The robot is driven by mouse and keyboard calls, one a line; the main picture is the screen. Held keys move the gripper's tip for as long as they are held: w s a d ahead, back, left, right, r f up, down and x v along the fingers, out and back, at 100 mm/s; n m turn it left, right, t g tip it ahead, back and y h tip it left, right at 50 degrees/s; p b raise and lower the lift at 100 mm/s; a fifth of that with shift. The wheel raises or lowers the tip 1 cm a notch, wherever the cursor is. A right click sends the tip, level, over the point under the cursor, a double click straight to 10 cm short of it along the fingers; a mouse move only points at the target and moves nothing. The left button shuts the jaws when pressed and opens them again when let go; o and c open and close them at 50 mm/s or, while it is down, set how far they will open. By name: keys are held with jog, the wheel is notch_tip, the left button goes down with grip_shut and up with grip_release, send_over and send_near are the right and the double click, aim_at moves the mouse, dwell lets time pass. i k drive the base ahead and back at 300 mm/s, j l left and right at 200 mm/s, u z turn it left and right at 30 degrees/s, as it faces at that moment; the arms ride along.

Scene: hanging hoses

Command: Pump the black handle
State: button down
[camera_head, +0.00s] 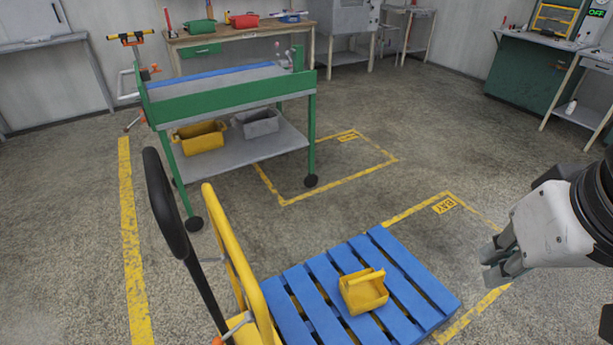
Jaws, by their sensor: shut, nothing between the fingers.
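The black handle (172,207) is a tall loop-ended lever in the lower left of the head view. It leans up and to the left beside the yellow frame (236,262) of a pallet jack. Its lower end runs out of sight at the bottom edge. My gripper (491,268) is at the right side of the view, above the floor. It is shut and empty, pointing left, well apart from the handle. The blue pallet (420,287) lies between the gripper and the handle.
A yellow bin (363,291) sits on the pallet. A green wheeled cart (230,104) stands behind the handle, with bins on its lower shelf. A workbench (240,33) is at the back. Open floor (420,140) lies to the right of the cart.

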aim_at(162, 201)
jog(key=i+l+u, duration=0.15)
jog(key=l+u, duration=0.3)
jog(key=i+l+u, duration=0.1)
jog(key=l+u, duration=0.2)
jog(key=u, duration=0.2)
jog(key=l+u, duration=0.45)
jog(key=k+l, duration=0.1)
jog(key=l, duration=0.3)
jog(key=l+u, duration=0.1)
jog(key=l, duration=0.35)
jog(key=k+l, duration=0.15)
jog(key=l, duration=0.25)
jog(key=k+l+u, duration=0.15)
jog(key=l, duration=0.3)
jog(key=k, duration=0.4)
jog(key=i+j+u, duration=1.1)
jog(key=i+l, duration=0.05)
